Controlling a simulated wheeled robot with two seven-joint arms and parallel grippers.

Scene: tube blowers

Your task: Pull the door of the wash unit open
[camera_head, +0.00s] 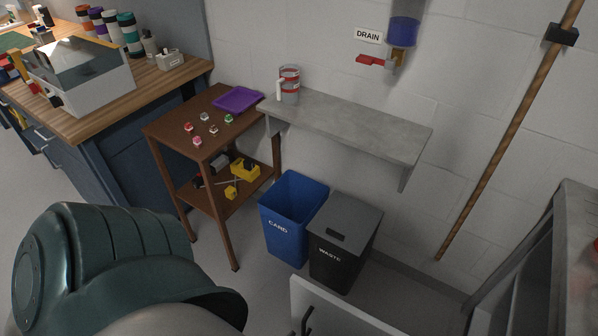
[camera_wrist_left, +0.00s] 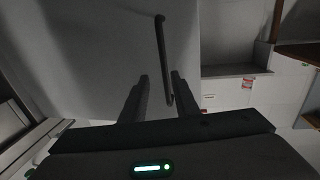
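A pale door panel (camera_head: 345,312) with a dark handle (camera_head: 307,321) shows at the bottom edge of the head view. In the left wrist view the panel (camera_wrist_left: 95,60) fills much of the picture. Its dark bar handle (camera_wrist_left: 163,50) runs up and down there. My left gripper (camera_wrist_left: 160,78) is open. The lower part of the handle shows between its two fingers, closer to the right finger. I cannot tell whether a finger touches it. In the head view my left arm comes in from the lower left, and its gripper is out of the picture. My right gripper is not in view.
A grey metal unit (camera_head: 572,240) stands at the right edge. A blue bin (camera_head: 285,225) and a dark waste bin (camera_head: 340,245) stand beyond the panel, under a grey wall shelf (camera_head: 350,125). A brown trolley (camera_head: 170,125) stands left of the bins. Some floor around them is clear.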

